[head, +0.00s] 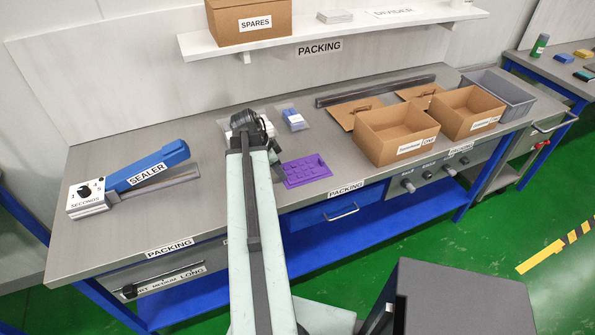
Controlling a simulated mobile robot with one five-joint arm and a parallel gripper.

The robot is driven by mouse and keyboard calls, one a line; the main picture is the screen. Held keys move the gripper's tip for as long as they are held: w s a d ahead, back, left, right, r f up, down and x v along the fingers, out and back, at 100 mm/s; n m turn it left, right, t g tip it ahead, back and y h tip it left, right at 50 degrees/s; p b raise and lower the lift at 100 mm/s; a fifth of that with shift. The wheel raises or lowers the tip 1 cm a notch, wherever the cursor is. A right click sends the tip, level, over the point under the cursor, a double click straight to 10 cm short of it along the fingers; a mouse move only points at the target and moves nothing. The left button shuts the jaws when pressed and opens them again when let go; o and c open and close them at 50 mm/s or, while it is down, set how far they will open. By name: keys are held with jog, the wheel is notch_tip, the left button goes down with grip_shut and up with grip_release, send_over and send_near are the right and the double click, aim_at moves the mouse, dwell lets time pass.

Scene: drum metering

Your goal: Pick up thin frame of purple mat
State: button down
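The purple mat (304,170) lies flat on the grey packing table, a little right of the table's middle and near its front edge. It shows a grid of small raised or recessed shapes inside a thin border. My gripper (272,158) is at the end of my arm, just left of the mat. The arm's end hides most of it, so I cannot tell whether its fingers are open or whether it touches the mat.
A blue-handled sealer (147,167) stands at left. Small blue-and-white packs (292,119) lie behind the mat. Open cardboard boxes (395,145) and a grey bin (497,95) stand at right. A shelf (330,32) hangs above. The table between sealer and arm is clear.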

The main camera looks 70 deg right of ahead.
notch_tip(320, 180, up, 10)
jog(key=p, duration=1)
jog(key=shift+r, duration=0.1)
notch_tip(320, 180, up, 5)
jog(key=p, duration=0.5)
